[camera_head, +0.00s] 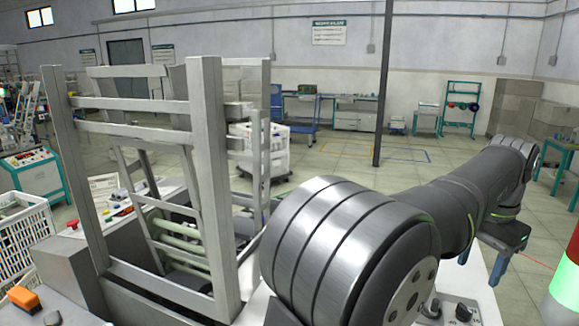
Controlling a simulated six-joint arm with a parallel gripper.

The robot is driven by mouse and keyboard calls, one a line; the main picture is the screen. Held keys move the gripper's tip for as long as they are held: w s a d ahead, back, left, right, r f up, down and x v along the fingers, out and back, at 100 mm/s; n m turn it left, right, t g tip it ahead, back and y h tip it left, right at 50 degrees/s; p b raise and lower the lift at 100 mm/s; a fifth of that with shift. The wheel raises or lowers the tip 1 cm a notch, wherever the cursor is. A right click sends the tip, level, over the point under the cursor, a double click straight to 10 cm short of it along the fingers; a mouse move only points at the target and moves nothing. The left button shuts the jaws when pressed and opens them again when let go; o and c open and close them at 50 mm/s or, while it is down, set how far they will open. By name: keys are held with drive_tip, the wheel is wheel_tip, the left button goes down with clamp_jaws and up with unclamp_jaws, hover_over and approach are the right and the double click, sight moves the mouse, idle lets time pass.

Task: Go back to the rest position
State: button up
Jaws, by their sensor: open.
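My gripper (479,272) shows at the right, below the far end of my arm. It has a dark body and two blue fingers pointing down. The fingers are apart with nothing visible between them, so it is open. It is clear of the grey metal frame (206,180), which stands upright at the left. My large grey arm joint fills the lower middle and hides part of the machine bench behind it. I see no marker of a rest position.
Greenish rollers (180,240) sit inside the frame. A white crate (25,225) and an orange block (23,298) are at the left. A red, white and green light column (566,285) stands at the right edge. Open tiled floor (350,160) lies behind.

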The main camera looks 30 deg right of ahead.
sight(464, 308)
wheel_tip(464, 308, down, 11)
drive_tip(key=shift+f, duration=0.2)
drive_tip(key=m, duration=0.5)
drive_tip(key=shift+w+r+m, duration=0.1)
drive_tip(key=shift+m, duration=0.3)
wheel_tip(464, 308, up, 16)
wheel_tip(464, 308, down, 16)
drive_tip(key=shift+r, duration=0.2)
drive_tip(key=shift+f, duration=0.25)
drive_tip(key=shift+n, duration=1.3)
